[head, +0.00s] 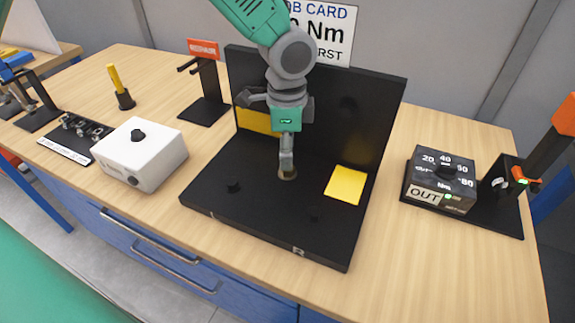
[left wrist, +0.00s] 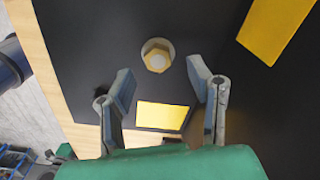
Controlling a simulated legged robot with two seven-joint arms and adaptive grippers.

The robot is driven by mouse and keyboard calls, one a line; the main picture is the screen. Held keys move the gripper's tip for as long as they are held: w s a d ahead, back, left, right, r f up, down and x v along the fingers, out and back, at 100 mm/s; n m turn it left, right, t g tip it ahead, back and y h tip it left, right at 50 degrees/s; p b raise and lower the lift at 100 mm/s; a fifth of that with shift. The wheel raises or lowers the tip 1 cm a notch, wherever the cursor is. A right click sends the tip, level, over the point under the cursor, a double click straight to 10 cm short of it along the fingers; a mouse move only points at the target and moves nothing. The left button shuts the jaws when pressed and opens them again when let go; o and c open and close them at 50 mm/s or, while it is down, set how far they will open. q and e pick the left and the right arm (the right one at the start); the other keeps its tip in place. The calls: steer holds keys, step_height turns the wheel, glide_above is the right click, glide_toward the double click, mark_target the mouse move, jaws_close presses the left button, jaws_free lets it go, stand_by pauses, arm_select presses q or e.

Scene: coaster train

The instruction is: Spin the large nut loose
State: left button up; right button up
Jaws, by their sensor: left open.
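The large nut (head: 289,176) is brass-coloured and sits on the black base plate of the L-shaped fixture (head: 250,205). In the left wrist view the nut (left wrist: 157,56) shows as a hexagon on a round seat, just beyond my fingertips. My left gripper (head: 286,160) points down at the nut from above and partly hides it in the head view. In the left wrist view its two fingers (left wrist: 160,80) are apart with nothing between them. My right gripper is in neither view.
The fixture's upright black panel (head: 360,110) stands behind the nut. A yellow square (head: 346,185) lies right of it. A torque dial box (head: 442,180) stands at the right, a white box (head: 139,153) at the left. Bare bench (head: 410,265) lies front right.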

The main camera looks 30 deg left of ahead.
arm_select(q)
step_height(320, 180, down, 3)
steer(key=shift+r, duration=0.1)
steer(key=shift+d+f, duration=0.15)
steer(key=shift+f, duration=0.55)
jaws_close()
steer(key=shift+r, duration=0.1)
